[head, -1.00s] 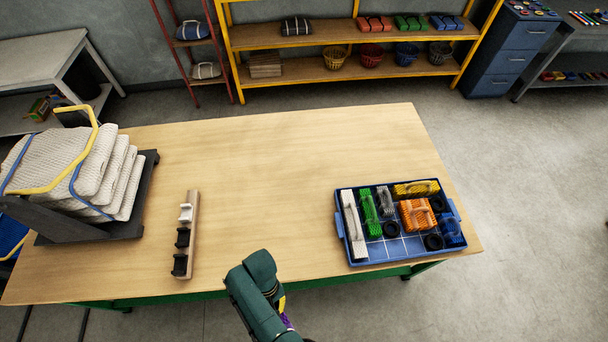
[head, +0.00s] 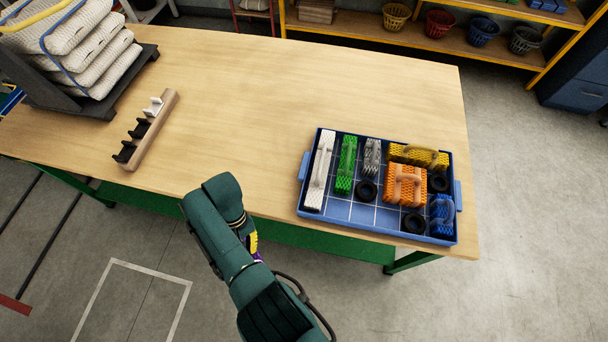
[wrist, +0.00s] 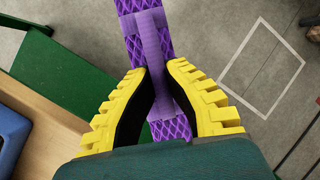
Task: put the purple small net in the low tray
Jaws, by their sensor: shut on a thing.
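The purple small net (wrist: 148,38) is a long purple mesh piece with a raised strap-like handle. In the wrist view my gripper (wrist: 161,70) has its yellow fingers shut on that handle. In the head view only a sliver of my gripper's yellow (head: 254,241) and a bit of purple show behind my arm, in front of the table's front edge. The low tray (head: 336,208) is blue with white grid lines and sits at the table's right front. It holds white, green, grey, yellow, orange and blue nets and black rings. Bare cells show at its front left.
The wooden table (head: 230,110) has wide free room in its middle. A rack with black and white hooks (head: 150,130) lies on the left, near a dark stand with stacked pale sacks (head: 90,60). Yellow shelves (head: 440,40) with baskets stand behind. The floor in front is clear.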

